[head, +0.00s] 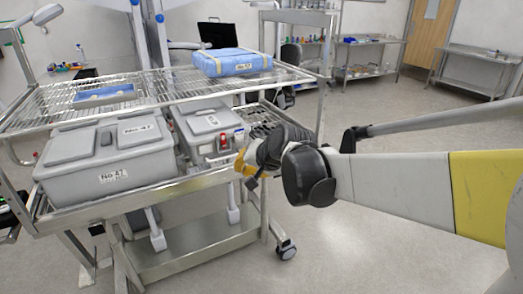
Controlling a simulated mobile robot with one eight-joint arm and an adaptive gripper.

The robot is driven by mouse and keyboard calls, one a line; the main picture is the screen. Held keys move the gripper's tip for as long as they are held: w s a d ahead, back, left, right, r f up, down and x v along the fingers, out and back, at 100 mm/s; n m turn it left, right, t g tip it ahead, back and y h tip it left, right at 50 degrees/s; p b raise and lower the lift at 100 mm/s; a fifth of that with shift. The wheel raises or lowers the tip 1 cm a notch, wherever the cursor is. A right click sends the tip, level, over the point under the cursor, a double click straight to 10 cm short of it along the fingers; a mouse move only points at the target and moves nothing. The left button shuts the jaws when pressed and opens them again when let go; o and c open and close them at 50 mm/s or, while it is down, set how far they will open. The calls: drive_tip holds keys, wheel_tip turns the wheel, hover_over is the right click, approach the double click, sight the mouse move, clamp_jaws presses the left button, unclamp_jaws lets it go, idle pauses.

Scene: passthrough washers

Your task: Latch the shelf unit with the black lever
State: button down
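The shelf unit (185,183) is a metal wire-rack cart with two levels, left of centre in the head view. A small black part (97,228) sits below its lower front rail at the left; I cannot tell whether it is the black lever. My gripper (243,165), with orange-yellow parts at its end, is at the right end of the lower level, close to the grey box there. Its fingers are small and partly hidden, so I cannot tell whether they are open, shut or touching anything.
A large grey lidded box (110,178) and a smaller grey box (196,148) stand on the lower level. A blue wrapped pack (232,63) and a blue tray (105,95) are on the upper level. A caster (286,250) stands at the lower right. Floor at right is clear.

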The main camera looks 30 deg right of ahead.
drive_tip(key=w+d+f+m+t, duration=0.1)
drive_tip(key=w+d+f+m, duration=0.2)
drive_tip(key=w+d, duration=0.3)
drive_tip(key=w+d+f+m+t+h+p, duration=0.1)
drive_tip(key=w+d+f+m, duration=0.15)
drive_tip(key=w+d, duration=0.4)
drive_tip(key=w+d+f+m+t, duration=0.1)
drive_tip(key=w+d+f+m, duration=0.25)
drive_tip(key=d, duration=0.45)
drive_tip(key=s+d+f+m+t+h, duration=0.1)
drive_tip(key=d+f+m+h, duration=0.1)
drive_tip(key=d+f+m, duration=0.3)
drive_tip(key=s+d+f+m+t+h+p, duration=0.1)
drive_tip(key=d+f+m, duration=0.4)
drive_tip(key=d+f, duration=0.7)
drive_tip(key=s+d+h, duration=0.1)
drive_tip(key=d, duration=0.2)
drive_tip(key=shift+s+d+m+t+h, duration=0.15)
drive_tip(key=shift+d+m+t+h, duration=0.15)
drive_tip(key=shift+d+m, duration=0.1)
drive_tip(key=b+x, duration=0.4)
drive_tip(key=x, duration=0.6)
drive_tip(key=a+r, duration=0.1)
drive_tip(key=a+r+b, duration=0.1)
drive_tip(key=a, duration=0.1)
drive_tip(key=shift+a+r, duration=0.15)
drive_tip(key=shift+r, duration=0.05)
